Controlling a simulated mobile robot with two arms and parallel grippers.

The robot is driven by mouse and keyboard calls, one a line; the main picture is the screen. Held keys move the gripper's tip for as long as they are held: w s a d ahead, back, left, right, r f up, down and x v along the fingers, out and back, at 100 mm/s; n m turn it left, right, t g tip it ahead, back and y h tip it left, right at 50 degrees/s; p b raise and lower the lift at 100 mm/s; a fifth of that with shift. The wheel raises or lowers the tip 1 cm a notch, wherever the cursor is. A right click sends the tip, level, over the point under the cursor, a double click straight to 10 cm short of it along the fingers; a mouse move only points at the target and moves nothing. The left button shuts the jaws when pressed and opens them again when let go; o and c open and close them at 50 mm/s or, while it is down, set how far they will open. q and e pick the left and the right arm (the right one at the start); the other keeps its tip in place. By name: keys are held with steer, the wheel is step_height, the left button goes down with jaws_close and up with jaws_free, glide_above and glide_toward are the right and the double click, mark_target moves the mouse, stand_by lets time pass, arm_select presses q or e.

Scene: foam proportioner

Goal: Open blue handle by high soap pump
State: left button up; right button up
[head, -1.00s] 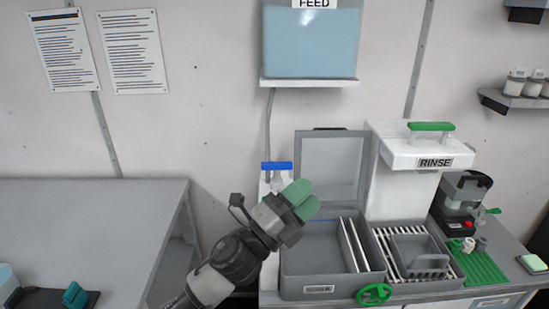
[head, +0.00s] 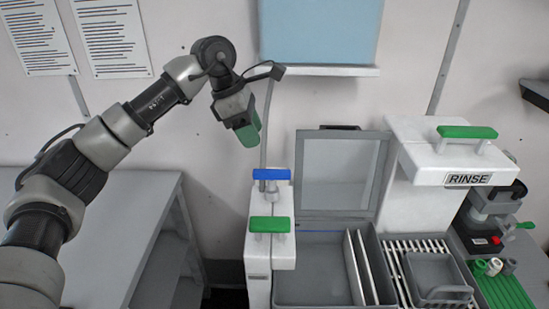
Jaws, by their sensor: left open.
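The blue handle (head: 271,174) is a short bar on top of a narrow white pump unit (head: 284,200) at the middle of the head view. A green handle (head: 269,224) sits on the same unit, nearer to me. My left gripper (head: 250,134) has green fingertips pointing down. It is in the air above and a little left of the blue handle, apart from it, and is open and empty. The gap between its fingers is hard to see from this side. My right gripper is not in view.
Right of the pump is a grey box (head: 310,245) with a raised lid. Beyond it stand the white RINSE unit (head: 425,185) with a green handle (head: 467,132) and a slatted rack (head: 400,250). A blue tank (head: 320,30) on a shelf hangs above. A grey table (head: 120,210) is at left.

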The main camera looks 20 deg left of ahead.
mark_target(270, 171)
arm_select(q)
steer(key=p+x, duration=0.1)
steer(key=x, duration=0.1)
steer(key=s+x, duration=0.1)
steer(key=x, duration=0.1)
steer(key=p+x, duration=0.1)
steer(key=x, duration=0.2)
steer(key=shift+s+d+p, duration=0.15)
steer(key=shift+d+p, duration=0.1)
steer(key=shift+p, duration=0.1)
steer(key=shift+p+x, duration=0.3)
steer(key=shift+x, duration=0.7)
steer(key=shift+d+f, duration=0.1)
steer(key=shift+f, duration=0.1)
steer(key=shift+c, duration=0.7)
steer(key=c, duration=0.5)
steer(key=shift+c, duration=1.1)
jaws_close()
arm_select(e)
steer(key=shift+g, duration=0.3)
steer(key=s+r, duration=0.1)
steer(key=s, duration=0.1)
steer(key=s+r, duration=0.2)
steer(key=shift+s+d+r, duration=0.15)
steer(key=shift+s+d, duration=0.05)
